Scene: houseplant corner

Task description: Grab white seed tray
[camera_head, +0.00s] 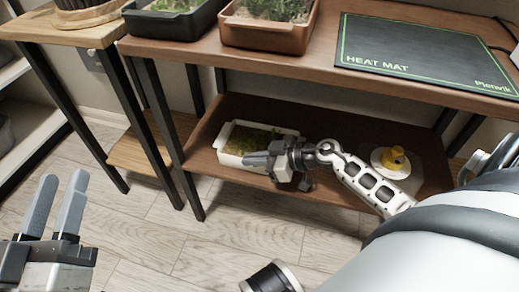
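The white seed tray (228,159), with green seedlings on dark soil, sits on the lower brown shelf, towards its left end. My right gripper (254,160) reaches in from the right with its fingers pointing left, over the tray's front right part. The fingers look close together and hide part of the rim; I cannot tell whether they hold it. My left gripper (57,205) is at the lower left, far from the tray, with its fingers pointing up, apart and empty.
The lower shelf (318,208) also holds a yellow object (394,158) on a white round base, behind my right arm. Above is the upper shelf with a heat mat (420,58), a black tray (172,22) and a brown tray (265,36). Dark metal legs frame the shelf opening.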

